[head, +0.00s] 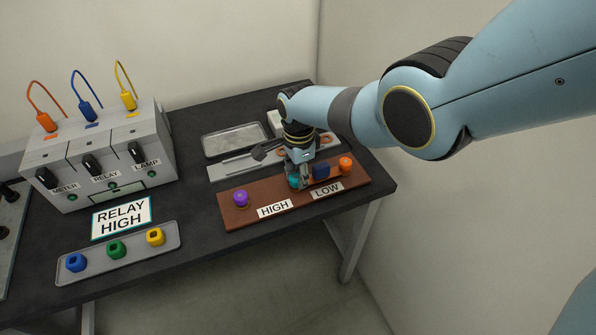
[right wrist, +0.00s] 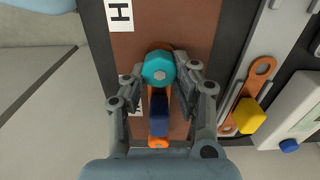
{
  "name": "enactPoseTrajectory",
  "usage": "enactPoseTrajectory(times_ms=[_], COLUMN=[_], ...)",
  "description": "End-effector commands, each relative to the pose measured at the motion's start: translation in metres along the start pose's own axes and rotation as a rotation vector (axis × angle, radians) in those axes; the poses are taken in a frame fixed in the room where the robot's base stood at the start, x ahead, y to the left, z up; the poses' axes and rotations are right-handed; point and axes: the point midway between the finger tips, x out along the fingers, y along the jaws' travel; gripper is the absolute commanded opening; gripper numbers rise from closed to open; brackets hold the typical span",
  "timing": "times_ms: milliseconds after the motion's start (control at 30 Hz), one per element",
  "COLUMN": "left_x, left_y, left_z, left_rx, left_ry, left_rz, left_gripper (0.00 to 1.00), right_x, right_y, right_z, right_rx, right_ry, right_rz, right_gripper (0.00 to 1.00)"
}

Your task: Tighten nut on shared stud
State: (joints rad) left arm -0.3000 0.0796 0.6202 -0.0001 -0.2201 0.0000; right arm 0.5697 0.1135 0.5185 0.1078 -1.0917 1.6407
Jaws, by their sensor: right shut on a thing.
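The brown terminal board (head: 245,216) lies on the dark table with HIGH and LOW labels at its front edge. My right gripper (head: 297,178) is low over the board's middle. In the right wrist view its fingers (right wrist: 160,78) are closed on the sides of a teal hex nut (right wrist: 159,68); the nut also shows in the head view (head: 293,181). An orange link (right wrist: 174,60) runs under the nut, past a dark blue block (head: 321,172) to an orange post (head: 345,164). A purple post (head: 240,198) stands at the board's left. The stud itself is hidden. My left gripper is out of view.
A grey box (head: 108,166) labelled METER, RELAY, LAMP stands at left, with a RELAY HIGH card (head: 121,217) before it. A grey tray (head: 70,270) holds blue, green and yellow pieces. An empty tray (head: 234,140) lies behind. Walls stand behind and right.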

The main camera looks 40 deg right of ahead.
Motion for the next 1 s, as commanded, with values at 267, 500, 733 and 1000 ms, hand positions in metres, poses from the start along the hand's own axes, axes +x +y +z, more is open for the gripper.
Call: enactPoseTrajectory(times_ms=[267,500,733,1000], left_x=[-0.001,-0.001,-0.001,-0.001], left_y=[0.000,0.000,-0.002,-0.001], left_z=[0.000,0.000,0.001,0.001], left_rx=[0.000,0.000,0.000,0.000], left_ry=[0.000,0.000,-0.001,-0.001], left_rz=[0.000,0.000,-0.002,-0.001], left_gripper=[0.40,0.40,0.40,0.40], right_x=[0.001,0.000,0.000,-0.015], right_y=[0.001,0.001,0.000,-0.001], right_z=[0.000,0.000,0.000,-0.001], right_rx=[0.047,0.045,0.045,0.045], right_ry=[0.000,0.000,0.000,0.000], right_rz=[0.002,0.001,0.000,-0.002], right_gripper=[0.00,0.54,0.54,0.54])
